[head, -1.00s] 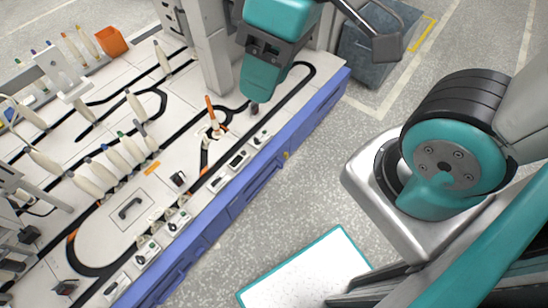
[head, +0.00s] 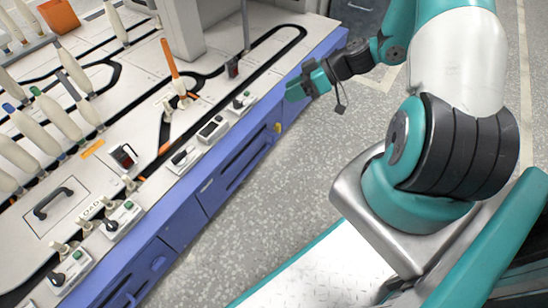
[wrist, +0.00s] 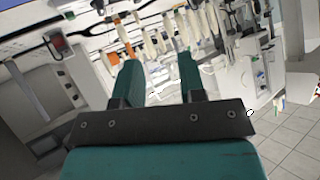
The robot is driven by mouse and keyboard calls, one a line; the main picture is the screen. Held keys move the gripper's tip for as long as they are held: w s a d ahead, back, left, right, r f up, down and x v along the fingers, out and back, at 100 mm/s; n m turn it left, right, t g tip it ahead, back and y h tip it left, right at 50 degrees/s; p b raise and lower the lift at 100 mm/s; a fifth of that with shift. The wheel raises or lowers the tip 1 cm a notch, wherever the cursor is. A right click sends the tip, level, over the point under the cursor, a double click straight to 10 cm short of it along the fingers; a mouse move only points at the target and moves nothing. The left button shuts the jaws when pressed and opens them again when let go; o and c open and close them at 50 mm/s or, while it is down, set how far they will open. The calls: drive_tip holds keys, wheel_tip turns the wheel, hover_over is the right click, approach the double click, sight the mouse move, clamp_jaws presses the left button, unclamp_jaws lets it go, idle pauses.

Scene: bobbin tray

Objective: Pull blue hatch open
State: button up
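The blue front (head: 184,215) of the white-topped bench has several hatch panels with dark handles or slots, all looking shut. One blue hatch (head: 236,172) is in the middle of the front, and another (head: 150,262) is nearer the lower left. I cannot tell which of them the task names. My gripper (head: 304,84) is beside the far right part of the blue front, apart from the hatch handles. In the wrist view my gripper (wrist: 156,76) has its two teal fingers spread with nothing between them. The blue front is not clearly visible there.
On the bench top stand several white bobbins (head: 62,118), an orange stick (head: 170,58) and a black handle on a square lid (head: 54,203). Small switch boxes (head: 212,128) line the bench edge. Speckled floor (head: 290,180) is free in front of the blue side.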

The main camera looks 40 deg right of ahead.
sight(274, 145)
drive_tip(key=s+d+f+m+t+h+b, duration=0.1)
drive_tip(key=d+f+t+b, duration=0.15)
drive_tip(key=f, duration=0.55)
drive_tip(key=s+d+f+t+h+b, duration=0.1)
drive_tip(key=s+d+f+b, duration=0.2)
drive_tip(key=f, duration=0.4)
drive_tip(key=d+f+m+t+b, duration=0.1)
drive_tip(key=d+f+t+b, duration=0.2)
drive_tip(key=f, duration=0.5)
drive_tip(key=shift+g, duration=0.65)
drive_tip(key=shift+b+x, duration=4.7)
drive_tip(key=shift+x, duration=3.7)
drive_tip(key=shift+c, duration=0.2)
clamp_jaws()
